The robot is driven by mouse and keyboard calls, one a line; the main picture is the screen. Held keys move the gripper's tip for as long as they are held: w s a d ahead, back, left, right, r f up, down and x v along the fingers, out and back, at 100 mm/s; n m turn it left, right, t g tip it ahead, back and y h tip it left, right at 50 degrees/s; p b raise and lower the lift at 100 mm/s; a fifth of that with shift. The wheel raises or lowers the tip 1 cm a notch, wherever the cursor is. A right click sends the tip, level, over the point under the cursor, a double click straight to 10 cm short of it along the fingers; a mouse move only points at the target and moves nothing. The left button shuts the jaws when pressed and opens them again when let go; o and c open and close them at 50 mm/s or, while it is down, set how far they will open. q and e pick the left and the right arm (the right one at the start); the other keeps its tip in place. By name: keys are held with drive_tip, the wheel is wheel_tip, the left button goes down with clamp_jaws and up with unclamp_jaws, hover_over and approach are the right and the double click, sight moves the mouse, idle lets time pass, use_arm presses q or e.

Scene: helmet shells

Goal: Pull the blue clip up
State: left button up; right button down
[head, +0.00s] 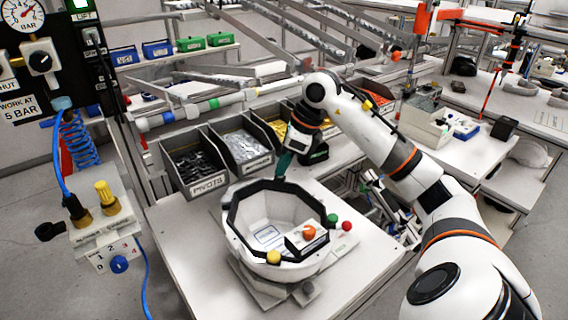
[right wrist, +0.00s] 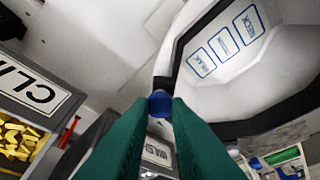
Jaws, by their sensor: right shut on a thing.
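The helmet shell fixture, a white bowl with a black rim (head: 234,218), stands on the white table. It also shows in the right wrist view (right wrist: 205,103). The blue clip (right wrist: 160,103), a small round blue piece, sits at the black rim in the right wrist view. My right gripper (head: 281,172) reaches down to the far edge of the bowl. Its green fingers (right wrist: 160,108) are shut on the blue clip. In the head view the blue clip is hidden by the fingers. My left gripper is not in view.
Yellow (head: 273,257), green (head: 332,219) and red (head: 346,226) knobs sit around the bowl. A bin of dark parts (head: 208,187) and other bins stand behind it. A panel with a pressure gauge (head: 22,14) is at left. The table's front right is clear.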

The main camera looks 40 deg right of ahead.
drive_tip(key=shift+w+d+r, duration=0.1)
drive_tip(key=shift+r, duration=0.15)
drive_tip(key=c, duration=1.3)
unclamp_jaws()
drive_tip(key=shift+s+d+r, duration=0.1)
drive_tip(key=shift+s+r, duration=0.1)
drive_tip(key=shift+r, duration=0.2)
drive_tip(key=b+v, duration=0.1)
drive_tip(key=v, duration=1)
drive_tip(key=shift+s, duration=0.1)
